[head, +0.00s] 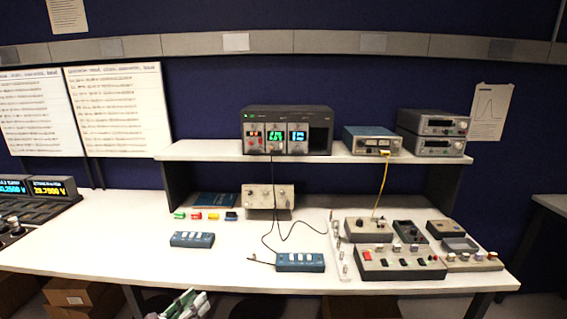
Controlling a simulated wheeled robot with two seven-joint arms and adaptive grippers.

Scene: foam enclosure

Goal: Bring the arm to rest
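My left gripper (180,304) shows only in part at the bottom edge of the head view, left of the middle. It appears as a small white, grey and green shape in front of and below the table's front edge. It looks apart from everything on the table. Its fingers are too small and cut off to tell whether they are open or shut. My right gripper and arm are not in view.
A white workbench (120,240) spans the view. It bears two blue switch boxes (192,239) (300,262), a beige box (268,197) and several control boxes (400,262) at right. A shelf (210,150) carries instruments. Cardboard boxes (80,296) stand below. The front left tabletop is clear.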

